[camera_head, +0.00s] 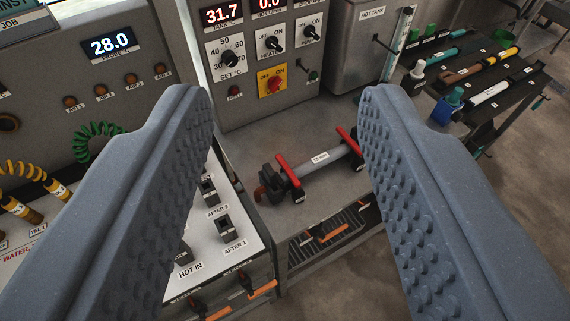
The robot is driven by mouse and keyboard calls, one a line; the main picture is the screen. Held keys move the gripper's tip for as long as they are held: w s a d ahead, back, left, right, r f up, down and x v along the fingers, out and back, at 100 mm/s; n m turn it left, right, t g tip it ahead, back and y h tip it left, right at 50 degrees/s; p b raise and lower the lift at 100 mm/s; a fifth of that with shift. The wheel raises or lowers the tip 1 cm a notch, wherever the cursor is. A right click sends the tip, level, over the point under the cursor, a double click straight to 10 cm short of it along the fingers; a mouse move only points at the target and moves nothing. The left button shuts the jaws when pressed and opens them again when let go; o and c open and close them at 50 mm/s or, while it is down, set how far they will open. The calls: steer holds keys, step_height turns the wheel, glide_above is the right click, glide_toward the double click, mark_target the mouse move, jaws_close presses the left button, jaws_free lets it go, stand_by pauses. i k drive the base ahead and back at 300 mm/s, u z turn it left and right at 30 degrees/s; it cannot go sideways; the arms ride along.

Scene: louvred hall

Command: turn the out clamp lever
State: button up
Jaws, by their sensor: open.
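A grey tube (322,158) with a white label lies on the grey bench. A red lever (289,170) is on a dark fitting near its left end, and another red lever (350,141) is at its right end, partly against my right finger. The small labels by these levers are too small to read, so I cannot tell which is the out clamp lever. My gripper (286,102) is open and empty. Its two grey studded fingers frame the tube from left and right, and the levers show in the gap between them.
A control box (270,50) with dials and a red-yellow switch (272,81) stands behind the tube. The hot tank (365,45) is at its right. A white panel (221,236) with black switches and orange-handled valves (263,290) is front left. A tool table (485,75) is at right.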

mark_target(289, 172)
steer(key=u, duration=2.65)
steer(key=k, duration=0.9)
steer(key=z, duration=1.75)
steer(key=i, duration=1)
steer(key=u, duration=0.05)
